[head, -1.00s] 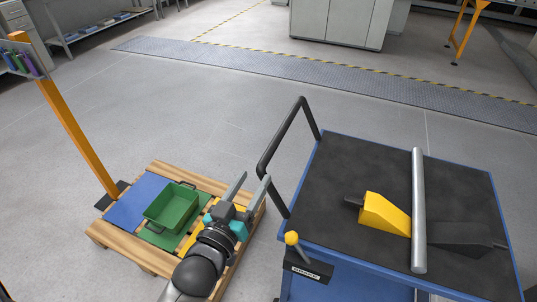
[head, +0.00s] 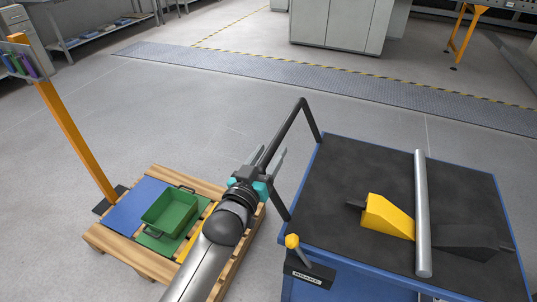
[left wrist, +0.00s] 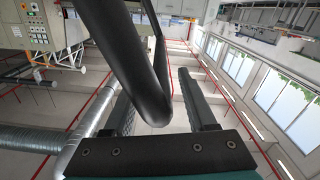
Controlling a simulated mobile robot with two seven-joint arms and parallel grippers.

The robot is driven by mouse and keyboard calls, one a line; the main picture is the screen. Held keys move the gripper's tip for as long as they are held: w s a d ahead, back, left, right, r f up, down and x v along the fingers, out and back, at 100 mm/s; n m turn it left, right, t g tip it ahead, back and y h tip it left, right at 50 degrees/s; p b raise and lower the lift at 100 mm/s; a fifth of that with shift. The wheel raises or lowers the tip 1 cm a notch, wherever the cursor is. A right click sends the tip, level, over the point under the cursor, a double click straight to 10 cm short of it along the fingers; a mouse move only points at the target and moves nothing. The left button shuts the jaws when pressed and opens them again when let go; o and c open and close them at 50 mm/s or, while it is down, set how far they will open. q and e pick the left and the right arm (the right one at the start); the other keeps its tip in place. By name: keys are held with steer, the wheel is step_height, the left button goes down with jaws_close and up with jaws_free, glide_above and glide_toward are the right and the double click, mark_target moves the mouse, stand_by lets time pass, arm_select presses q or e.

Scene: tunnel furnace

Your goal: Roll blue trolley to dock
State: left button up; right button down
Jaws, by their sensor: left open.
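The blue trolley (head: 350,283) stands at the right of the head view, with a black top and a black push handle (head: 293,122) on its left side. A brake lever with a yellow knob (head: 292,241) stands upright at its near left corner, above a BRAKE label. My left gripper (head: 268,156) is open at the handle, and the bar passes between its fingers. In the left wrist view the black handle (left wrist: 125,55) runs between the two open fingers (left wrist: 160,108); contact cannot be told. My right gripper is not in view. I cannot tell which thing is the dock.
On the trolley lie a metal bar (head: 421,210), a yellow wedge (head: 388,216) and a dark wedge (head: 465,239). A wooden pallet (head: 112,244) with a green bin (head: 169,211) lies left, beside an orange post (head: 68,135). The grey floor beyond is clear up to a metal strip (head: 300,78).

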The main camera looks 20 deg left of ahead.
arm_select(q)
jaws_close()
stand_by(0.3)
stand_by(1.1)
